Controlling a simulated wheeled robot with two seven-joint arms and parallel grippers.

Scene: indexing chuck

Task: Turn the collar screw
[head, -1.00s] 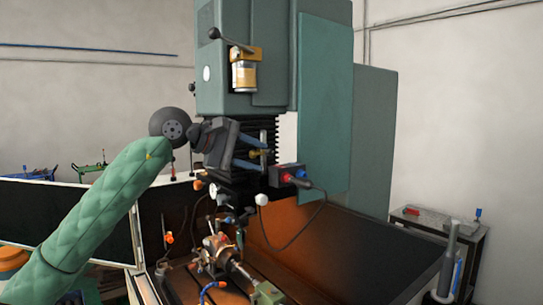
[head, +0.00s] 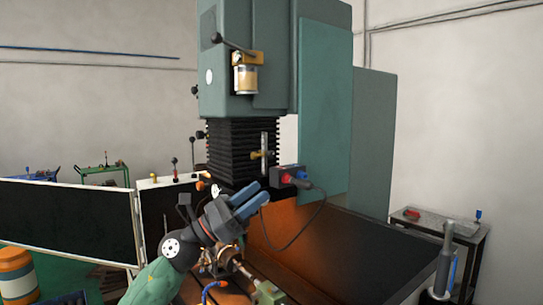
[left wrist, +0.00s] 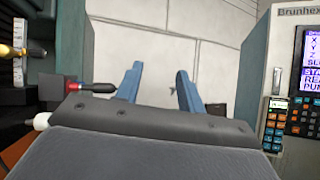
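The indexing chuck (head: 226,256) is on the machine table in the head view, low and partly hidden behind my left gripper. A metal shaft (head: 244,270) runs from it toward a green block (head: 267,293). I cannot make out the collar screw. My left gripper (head: 257,193) is just above the chuck, its blue fingers pointing up and to the right, away from the chuck. In the left wrist view the fingers (left wrist: 160,69) are apart with nothing between them. My right gripper is in neither view.
The black bellows and machine head (head: 240,150) rise close behind my left gripper. A switch box (head: 290,176) with a hanging cable is to its right. A blue-handled lever (head: 212,288) is in front of the chuck. A control panel (left wrist: 292,95) shows in the wrist view.

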